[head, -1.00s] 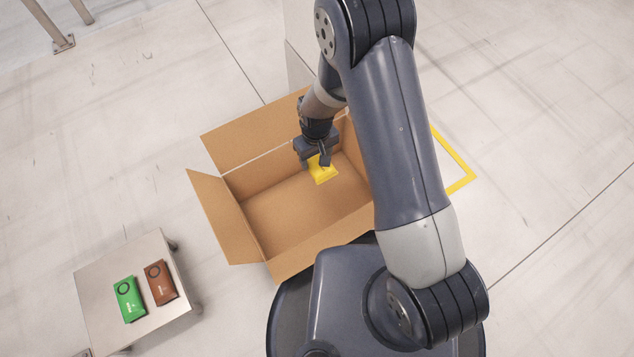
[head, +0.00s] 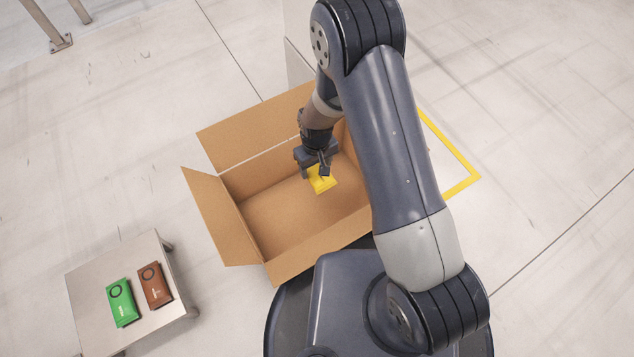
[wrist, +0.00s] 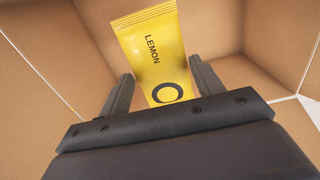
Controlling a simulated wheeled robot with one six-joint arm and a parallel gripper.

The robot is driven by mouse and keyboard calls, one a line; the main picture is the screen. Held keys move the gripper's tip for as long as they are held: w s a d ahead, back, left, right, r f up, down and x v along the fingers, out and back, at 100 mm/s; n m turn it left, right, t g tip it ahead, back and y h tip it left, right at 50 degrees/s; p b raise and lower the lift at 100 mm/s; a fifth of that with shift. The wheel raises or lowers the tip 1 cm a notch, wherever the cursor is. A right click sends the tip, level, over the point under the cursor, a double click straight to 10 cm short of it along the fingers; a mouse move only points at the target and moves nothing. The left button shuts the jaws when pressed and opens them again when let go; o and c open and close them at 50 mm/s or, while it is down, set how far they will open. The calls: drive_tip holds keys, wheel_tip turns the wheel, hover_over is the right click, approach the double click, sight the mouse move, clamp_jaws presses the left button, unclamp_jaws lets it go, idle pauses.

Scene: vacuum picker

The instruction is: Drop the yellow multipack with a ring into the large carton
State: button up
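The yellow multipack (head: 322,184) is inside the large carton (head: 262,266), near its far right part. In the wrist view the yellow multipack (wrist: 155,55) shows the word LEMON and a black ring close to the gripper's body. My gripper (head: 315,171) reaches down into the carton over the pack. In the wrist view the two fingers of my gripper (wrist: 161,80) stand at the pack's side edges, their tips at about its width. The pack is tilted. Whether its lower end touches the carton floor cannot be told.
The carton's flaps stand open, and its visible floor is bare apart from the pack. A low metal table (head: 90,272) at the lower left holds a green pack (head: 122,302) and a brown pack (head: 155,285). A yellow floor line (head: 463,186) lies right of the carton.

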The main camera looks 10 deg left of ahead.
drive_tip(key=o, duration=0.5)
wheel_tip(320, 180, up, 11)
drive_tip(key=p, duration=0.4)
drive_tip(key=shift+f, duration=0.1)
wheel_tip(320, 180, down, 11)
drive_tip(key=b, duration=0.4)
wheel_tip(320, 180, up, 5)
drive_tip(key=p, duration=0.3)
drive_tip(key=shift+f, duration=0.1)
drive_tip(key=shift+r+p, duration=0.35)
drive_tip(key=shift+r, duration=0.2)
drive_tip(key=shift+f, duration=0.15)
